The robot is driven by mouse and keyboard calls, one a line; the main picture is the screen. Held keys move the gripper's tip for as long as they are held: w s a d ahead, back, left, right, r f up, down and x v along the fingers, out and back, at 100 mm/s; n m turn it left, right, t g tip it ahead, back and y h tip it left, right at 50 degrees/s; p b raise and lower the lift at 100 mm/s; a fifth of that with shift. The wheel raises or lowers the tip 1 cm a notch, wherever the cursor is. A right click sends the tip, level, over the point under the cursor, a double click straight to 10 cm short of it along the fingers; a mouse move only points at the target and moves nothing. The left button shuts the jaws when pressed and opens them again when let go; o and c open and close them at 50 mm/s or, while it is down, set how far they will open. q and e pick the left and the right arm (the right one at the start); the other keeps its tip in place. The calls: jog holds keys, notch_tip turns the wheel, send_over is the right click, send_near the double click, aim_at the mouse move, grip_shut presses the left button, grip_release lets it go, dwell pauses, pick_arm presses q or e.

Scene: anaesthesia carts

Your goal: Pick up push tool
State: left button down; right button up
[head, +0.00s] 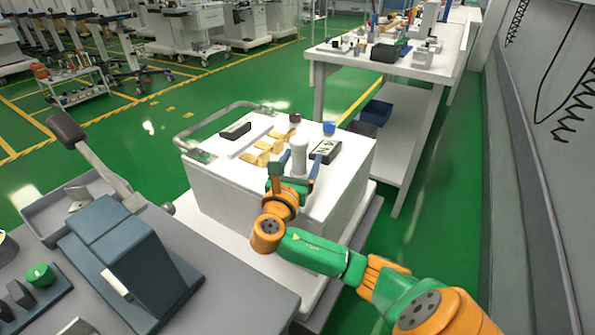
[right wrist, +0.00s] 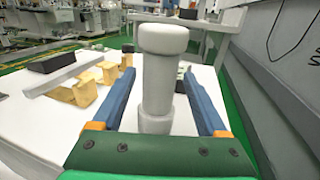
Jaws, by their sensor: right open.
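The push tool appears to be the white upright cylinder with a wider rounded head (head: 299,150), standing on the white cart top. In the right wrist view the cylinder (right wrist: 158,85) rises between the two blue fingers. My right gripper (head: 294,172) is open, with one finger on each side of the cylinder. I see a gap between the cylinder and each finger. The lowest part of the cylinder is hidden behind the gripper's green palm in the right wrist view. My left gripper does not show.
The white cart (head: 230,190) also carries yellow blocks (head: 262,157), a black block (head: 235,130), a black labelled box (head: 325,151) and a blue cup (head: 329,128). A grey workstation (head: 230,285) with a lever stands at the left front. A wall runs along the right.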

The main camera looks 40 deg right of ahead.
jog(key=shift+w+d+f+b, duration=0.15)
jog(key=shift+w+d+b, duration=0.05)
jog(key=shift+w+d, duration=0.25)
jog(key=shift+w+d+f+b, duration=0.15)
jog(key=shift+w+d, duration=0.15)
jog(key=shift+d, duration=0.2)
jog(key=shift+r, duration=0.15)
jog(key=shift+s+r, duration=0.1)
jog(key=shift+c, duration=1.3)
grip_shut()
